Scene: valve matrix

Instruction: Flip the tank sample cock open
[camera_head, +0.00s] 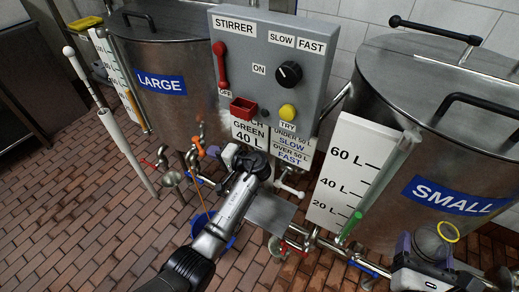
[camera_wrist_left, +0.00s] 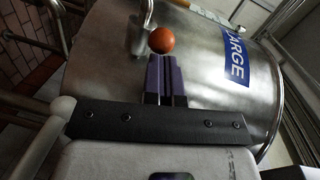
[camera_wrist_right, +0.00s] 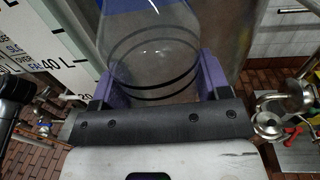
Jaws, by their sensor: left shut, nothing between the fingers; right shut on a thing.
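The sample cock on the large tank (camera_head: 163,52) shows as an orange knob (camera_wrist_left: 161,40) beside bare metal pipework in the left wrist view. In the head view an orange handle (camera_head: 199,146) shows low in front of that tank. My left gripper (camera_wrist_left: 165,75) is shut and empty, its purple fingertips just short of the knob. I cannot tell whether they touch. In the head view my left gripper (camera_head: 214,152) is beside the orange handle, partly hidden by its own wrist. My right gripper (camera_wrist_right: 155,90) is shut on a clear vessel (camera_wrist_right: 150,55) with dark rings.
The grey stirrer panel (camera_head: 262,90) stands above my left gripper. The small tank (camera_head: 390,75) is at the right, with a level board (camera_head: 335,165). A blue bucket (camera_head: 222,240) is on the brick floor, partly behind my left arm. Pipes and red-handled valves run low between the tanks.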

